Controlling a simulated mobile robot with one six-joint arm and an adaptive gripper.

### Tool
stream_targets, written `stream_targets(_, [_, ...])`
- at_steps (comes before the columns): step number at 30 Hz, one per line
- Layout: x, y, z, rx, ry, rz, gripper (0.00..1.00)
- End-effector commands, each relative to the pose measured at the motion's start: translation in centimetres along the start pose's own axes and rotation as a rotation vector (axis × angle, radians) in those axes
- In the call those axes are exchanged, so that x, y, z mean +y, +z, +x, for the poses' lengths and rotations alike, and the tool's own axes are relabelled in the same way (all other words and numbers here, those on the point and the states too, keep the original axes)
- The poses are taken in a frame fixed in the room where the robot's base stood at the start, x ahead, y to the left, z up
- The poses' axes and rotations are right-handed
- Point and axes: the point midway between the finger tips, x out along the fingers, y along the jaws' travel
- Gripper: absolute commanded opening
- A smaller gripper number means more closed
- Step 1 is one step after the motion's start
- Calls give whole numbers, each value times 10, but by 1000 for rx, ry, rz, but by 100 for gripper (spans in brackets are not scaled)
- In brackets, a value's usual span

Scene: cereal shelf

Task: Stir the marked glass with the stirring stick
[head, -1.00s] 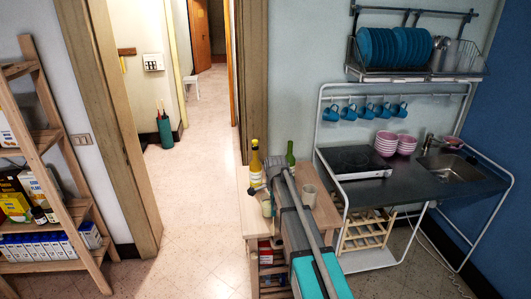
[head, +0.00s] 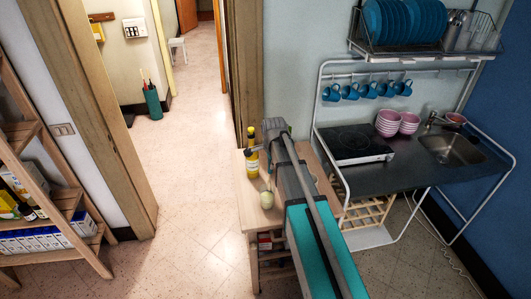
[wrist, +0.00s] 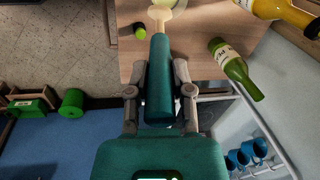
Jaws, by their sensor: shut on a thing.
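My gripper (wrist: 161,78) is shut on the teal handle of the stirring stick (wrist: 159,85) in the wrist view. The stick's pale end points to the top edge of that view, at a pale yellow-green glass (wrist: 185,8) that is cut off by the frame. I cannot tell whether the tip is inside the glass. In the head view a pale yellow-green glass (head: 267,199) stands on the wooden table (head: 252,217), left of my arm. I cannot make out a mark on it. The gripper's fingers are too small to make out there.
A yellow bottle (head: 253,160) stands close behind the glass on the table. The wrist view also shows a green bottle (wrist: 235,68) and a small green round thing (wrist: 140,30). A counter with a black hob (head: 352,142) and pink bowls (head: 388,122) stands to the right.

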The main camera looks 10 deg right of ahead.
Motion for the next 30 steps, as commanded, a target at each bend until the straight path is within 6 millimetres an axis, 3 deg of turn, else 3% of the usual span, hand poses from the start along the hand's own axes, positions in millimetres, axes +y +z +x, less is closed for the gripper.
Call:
stream_targets(17, [-1,7,-2,-1,-3,-9,0])
stream_targets(30, [-1,8,14,-2,-3,-10,0])
